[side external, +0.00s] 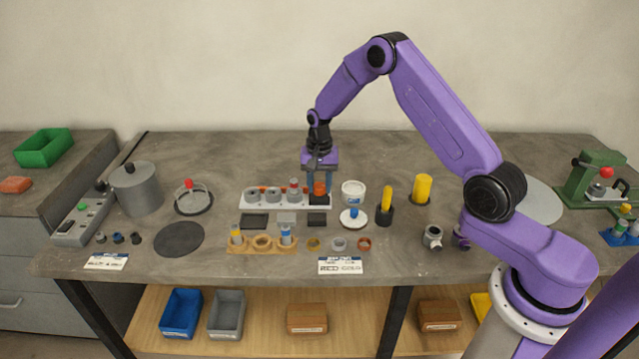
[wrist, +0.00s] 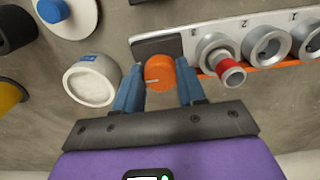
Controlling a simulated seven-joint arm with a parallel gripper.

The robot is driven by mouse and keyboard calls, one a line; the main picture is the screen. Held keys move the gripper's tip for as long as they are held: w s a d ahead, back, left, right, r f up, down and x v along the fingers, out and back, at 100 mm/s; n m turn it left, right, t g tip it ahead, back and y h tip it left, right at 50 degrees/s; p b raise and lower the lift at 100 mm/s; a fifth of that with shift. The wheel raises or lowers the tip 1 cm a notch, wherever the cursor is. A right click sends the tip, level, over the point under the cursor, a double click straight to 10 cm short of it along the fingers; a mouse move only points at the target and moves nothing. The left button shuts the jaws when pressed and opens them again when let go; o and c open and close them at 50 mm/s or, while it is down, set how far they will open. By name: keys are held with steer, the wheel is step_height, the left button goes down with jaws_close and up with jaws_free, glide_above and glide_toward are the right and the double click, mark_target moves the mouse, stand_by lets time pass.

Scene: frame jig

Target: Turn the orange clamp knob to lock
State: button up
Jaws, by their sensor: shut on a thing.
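The orange clamp knob (wrist: 160,74) sits between the two blue-grey fingers of my gripper (wrist: 158,88) in the wrist view. A pale line shows on the knob's face. The knob is at the dark end of a white frame jig (wrist: 187,25). In the side view, my gripper (side external: 319,184) points down over the jig's right end, around the orange knob (side external: 320,188). It is shut on the knob. The jig (side external: 250,206) holds a row of grey rings. One ring holds a part with a red band (wrist: 230,71).
A white cup (side external: 353,192) stands close right of my gripper; the blue-topped piece (side external: 354,212) stands in front of it. Yellow cylinders (side external: 422,188) stand further right. A wooden holder (side external: 262,246) lies in front. A grey pot (side external: 137,190) is far left.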

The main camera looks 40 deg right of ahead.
mark_target(320, 187)
stand_by(0.3)
steer(key=o, duration=1.1)
steer(key=shift+c, duration=0.2)
step_height(320, 187, up, 18)
steer(key=shift+f, duration=0.25)
